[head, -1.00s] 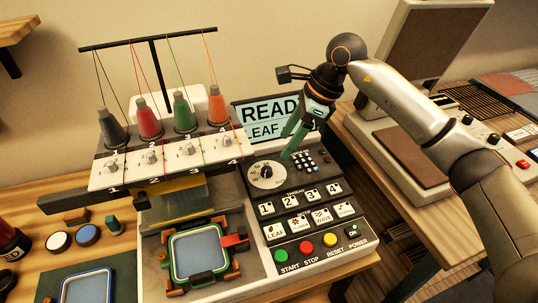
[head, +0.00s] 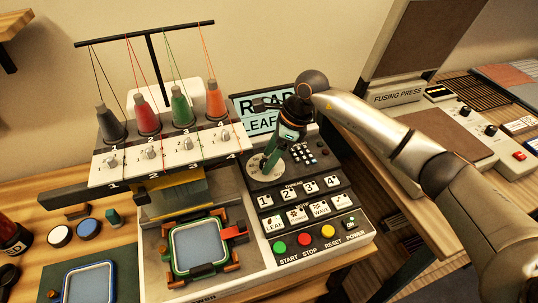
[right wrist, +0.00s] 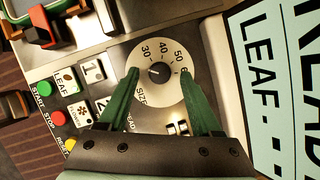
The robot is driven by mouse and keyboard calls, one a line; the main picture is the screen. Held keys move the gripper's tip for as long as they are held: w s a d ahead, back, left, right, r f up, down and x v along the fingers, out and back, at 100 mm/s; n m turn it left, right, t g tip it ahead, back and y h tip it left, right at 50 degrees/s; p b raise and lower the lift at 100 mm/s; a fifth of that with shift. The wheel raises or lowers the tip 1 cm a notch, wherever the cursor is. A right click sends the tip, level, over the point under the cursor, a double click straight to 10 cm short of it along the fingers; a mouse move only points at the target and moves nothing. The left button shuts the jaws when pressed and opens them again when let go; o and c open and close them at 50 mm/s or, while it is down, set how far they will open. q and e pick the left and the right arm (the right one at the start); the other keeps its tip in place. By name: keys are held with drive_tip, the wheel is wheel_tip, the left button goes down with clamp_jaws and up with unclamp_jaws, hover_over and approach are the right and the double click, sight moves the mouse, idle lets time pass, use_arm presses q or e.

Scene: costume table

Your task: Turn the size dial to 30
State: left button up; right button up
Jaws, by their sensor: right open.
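The size dial (head: 258,172) is a pale round plate with a small dark knob at its centre, on the embroidery machine's control panel. In the right wrist view the size dial (right wrist: 160,50) shows 30, 40 and 50 along its edge and SIZE beside it. My right gripper (head: 272,166) is over the dial, partly hiding it in the head view. In the right wrist view its two green fingers (right wrist: 159,73) are open, one on each side of the knob, with nothing between them but the dial. Contact and the pointer's exact setting cannot be told. My left gripper is not in view.
Just below the dial are numbered thread keys (head: 312,188), pattern keys and coloured buttons (head: 304,238). A screen (head: 262,122) reading LEAF stands behind. Thread cones (head: 147,117) and a hoop (head: 199,249) are left. A fusing press (head: 455,140) stands right.

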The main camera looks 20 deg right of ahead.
drive_tip(key=shift+f, duration=0.2)
clamp_jaws()
idle(0.5)
